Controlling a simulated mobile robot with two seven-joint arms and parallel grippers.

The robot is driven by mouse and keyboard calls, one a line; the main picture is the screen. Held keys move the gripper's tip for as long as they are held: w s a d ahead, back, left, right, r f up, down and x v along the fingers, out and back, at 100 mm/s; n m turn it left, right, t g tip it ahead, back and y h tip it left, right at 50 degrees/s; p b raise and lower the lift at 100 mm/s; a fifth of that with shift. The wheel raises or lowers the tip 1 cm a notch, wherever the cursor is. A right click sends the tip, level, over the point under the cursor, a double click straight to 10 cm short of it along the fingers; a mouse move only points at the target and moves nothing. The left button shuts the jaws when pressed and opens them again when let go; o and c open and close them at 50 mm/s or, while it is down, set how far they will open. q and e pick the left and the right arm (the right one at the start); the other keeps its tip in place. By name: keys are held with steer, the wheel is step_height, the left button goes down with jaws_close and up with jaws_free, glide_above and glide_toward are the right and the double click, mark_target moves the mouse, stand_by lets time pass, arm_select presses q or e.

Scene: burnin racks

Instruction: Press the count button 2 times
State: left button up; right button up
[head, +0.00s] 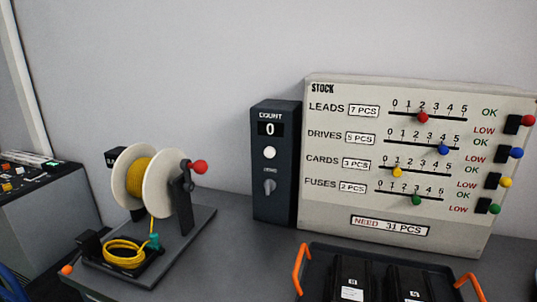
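The count box (278,190) is a dark upright box standing on the grey table, left of the stock board. Its display (269,129) under the word COUNT reads 0. Below the display is a round white button (270,153). Under that is a grey knob (269,187) with a small label above it that is too small to read. Nothing touches the button. Neither of my grippers shows in the head view.
A stock board (340,217) with coloured sliders and switches stands right of the box. A black tray (320,255) with orange handles is in front. A cable reel (160,190) with a red-knobbed crank stands left. Bare table (235,245) lies between reel and tray.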

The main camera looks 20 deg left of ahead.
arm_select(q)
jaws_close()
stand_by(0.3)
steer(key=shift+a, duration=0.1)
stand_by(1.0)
